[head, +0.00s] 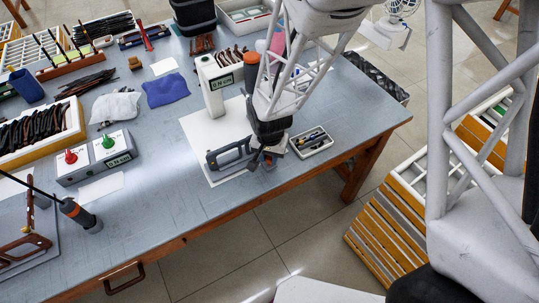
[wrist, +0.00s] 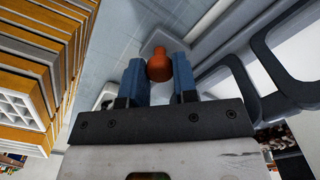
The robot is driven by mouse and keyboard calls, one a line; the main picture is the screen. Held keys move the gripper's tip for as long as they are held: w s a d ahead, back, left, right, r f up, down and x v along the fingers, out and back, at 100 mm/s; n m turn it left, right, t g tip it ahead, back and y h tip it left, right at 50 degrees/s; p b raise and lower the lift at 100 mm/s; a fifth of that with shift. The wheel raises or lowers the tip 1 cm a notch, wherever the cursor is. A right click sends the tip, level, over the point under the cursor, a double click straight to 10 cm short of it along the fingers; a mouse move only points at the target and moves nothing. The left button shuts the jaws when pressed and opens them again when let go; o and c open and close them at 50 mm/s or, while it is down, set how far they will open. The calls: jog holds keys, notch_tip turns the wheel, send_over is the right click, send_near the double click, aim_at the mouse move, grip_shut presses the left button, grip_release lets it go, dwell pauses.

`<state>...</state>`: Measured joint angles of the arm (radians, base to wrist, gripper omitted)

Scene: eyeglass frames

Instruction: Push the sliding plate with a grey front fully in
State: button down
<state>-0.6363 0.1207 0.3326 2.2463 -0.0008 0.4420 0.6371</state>
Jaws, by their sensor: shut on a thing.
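My gripper (head: 262,160) is low over the front part of the table, at the right end of a dark grey-blue frame-shaped piece (head: 228,154). In the wrist view my gripper (wrist: 159,75) has its two blue fingers closed on an orange-red knob (wrist: 157,66). Large grey rounded frames (wrist: 248,88) stand right beside the fingers in the wrist view. I cannot make out for certain which part is the grey-fronted sliding plate, or how far in it is; my gripper and arm cover part of this spot.
A white sheet (head: 197,126) lies under the frame piece. A white box with a green display (head: 213,87) stands behind, and a small tray (head: 311,143) sits to the right. A grey box with red and green knobs (head: 97,156) is at left. The table's front edge is close.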

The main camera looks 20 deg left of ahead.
jog(key=w+a, duration=0.7)
jog(key=c, duration=0.9)
grip_release()
jog(key=shift+r, duration=0.15)
notch_tip(320, 180, up, 8)
jog(key=shift+f, duration=0.2)
